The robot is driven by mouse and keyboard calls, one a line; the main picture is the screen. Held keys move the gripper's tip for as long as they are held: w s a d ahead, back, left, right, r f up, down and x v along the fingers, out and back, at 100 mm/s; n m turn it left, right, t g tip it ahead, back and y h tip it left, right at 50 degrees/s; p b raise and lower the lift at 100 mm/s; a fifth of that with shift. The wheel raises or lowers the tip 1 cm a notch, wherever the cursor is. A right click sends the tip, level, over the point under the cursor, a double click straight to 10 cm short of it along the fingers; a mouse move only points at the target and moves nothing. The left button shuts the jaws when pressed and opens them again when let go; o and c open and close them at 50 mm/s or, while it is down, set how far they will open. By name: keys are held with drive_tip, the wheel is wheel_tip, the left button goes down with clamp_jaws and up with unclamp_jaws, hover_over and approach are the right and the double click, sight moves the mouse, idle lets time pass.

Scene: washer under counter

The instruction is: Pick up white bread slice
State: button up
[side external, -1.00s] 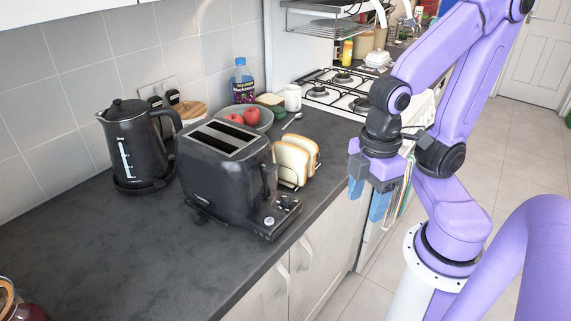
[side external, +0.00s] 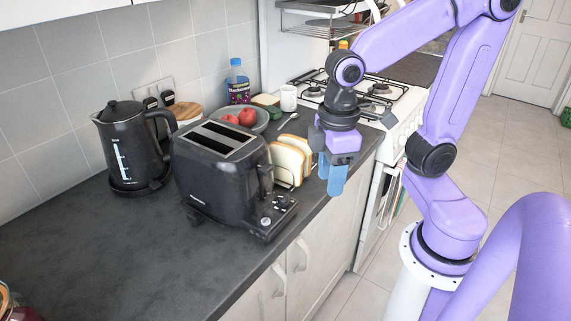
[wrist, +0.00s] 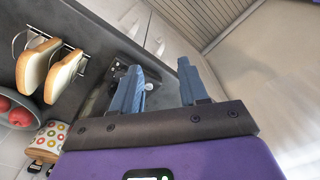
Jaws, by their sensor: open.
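Two white bread slices with brown crusts stand in a wire rack on the dark counter, just right of the toaster. The nearer slice (side external: 286,163) and the farther slice (side external: 299,150) lean close together in the side view. In the wrist view the slices (wrist: 64,75) (wrist: 37,66) show at the upper left, held in the wire rack (wrist: 84,62). My gripper (side external: 335,180) has blue fingers pointing down and hangs to the right of the slices, near the counter's front edge. In the wrist view my gripper (wrist: 158,82) is open, with nothing between its fingers.
A black toaster (side external: 215,175) stands left of the slices, and a black kettle (side external: 125,145) beyond it. A bowl (side external: 261,120) with red fruit, a white mug (side external: 288,98) and a bottle (side external: 238,85) stand behind. The stove (side external: 375,100) is at the right.

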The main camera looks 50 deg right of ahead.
drive_tip(key=w+d+r+m, duration=0.3)
drive_tip(key=w+r+m, duration=0.2)
drive_tip(key=w, duration=0.6)
wheel_tip(320, 180, up, 5)
drive_tip(key=m, duration=0.4)
hover_over(286, 145)
wheel_tip(286, 145, down, 18)
drive_tip(key=shift+r, duration=0.1)
clamp_jaws()
